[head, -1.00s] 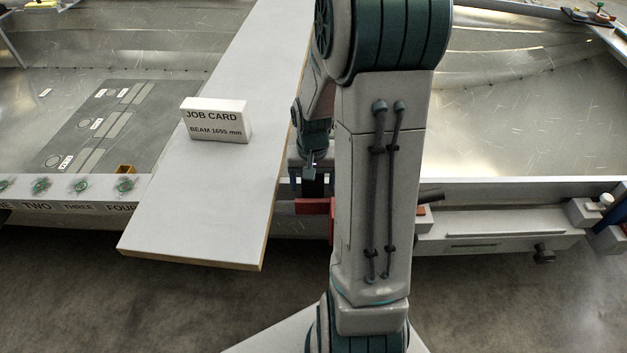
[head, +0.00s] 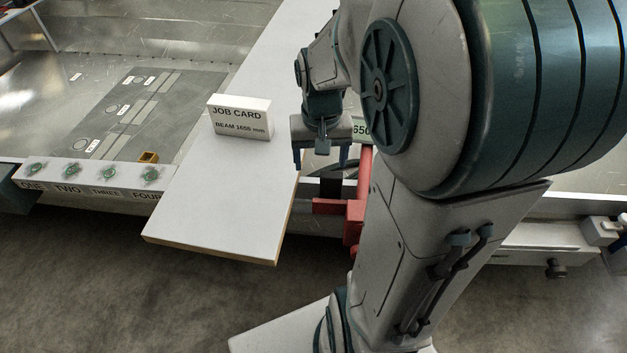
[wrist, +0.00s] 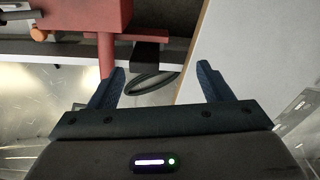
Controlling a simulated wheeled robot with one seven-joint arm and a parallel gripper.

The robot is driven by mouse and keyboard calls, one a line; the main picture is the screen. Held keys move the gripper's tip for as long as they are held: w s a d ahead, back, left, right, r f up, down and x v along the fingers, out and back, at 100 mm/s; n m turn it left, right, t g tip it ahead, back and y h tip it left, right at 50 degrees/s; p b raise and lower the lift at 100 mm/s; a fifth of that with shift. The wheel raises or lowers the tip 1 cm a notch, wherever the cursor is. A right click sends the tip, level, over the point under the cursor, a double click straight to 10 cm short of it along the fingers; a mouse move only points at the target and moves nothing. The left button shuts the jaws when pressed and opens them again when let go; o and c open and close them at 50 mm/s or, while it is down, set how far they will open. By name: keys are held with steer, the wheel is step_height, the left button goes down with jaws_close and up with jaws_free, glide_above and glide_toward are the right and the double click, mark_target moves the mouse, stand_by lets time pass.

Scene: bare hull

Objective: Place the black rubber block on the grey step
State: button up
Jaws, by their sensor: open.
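My gripper (head: 321,165) is open and empty, to the right of the pale board, in the head view. In the wrist view its two blue fingers (wrist: 162,85) stand wide apart. A black block (wrist: 149,55), which looks like the rubber block, is beyond the fingertips and apart from them. It sits at a pale ledge (wrist: 75,60) between the red clamp and the board. I cannot tell for sure which surface is the grey step.
The red clamp (head: 354,215) stands close right of the board (head: 215,215). A white job card block (head: 240,118) sits on the board. A black loop (wrist: 150,82) lies between the fingers in the wrist view. Several green pieces (head: 108,173) line the left ledge.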

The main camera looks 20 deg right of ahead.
steer(key=s+a+r+n+t, duration=0.1)
steer(key=s+a+r+n, duration=0.1)
steer(key=s+a, duration=0.4)
steer(key=shift+s+a+n, duration=0.25)
steer(key=shift+s+n, duration=0.65)
steer(key=shift+s, duration=0.35)
steer(key=shift+r, duration=0.1)
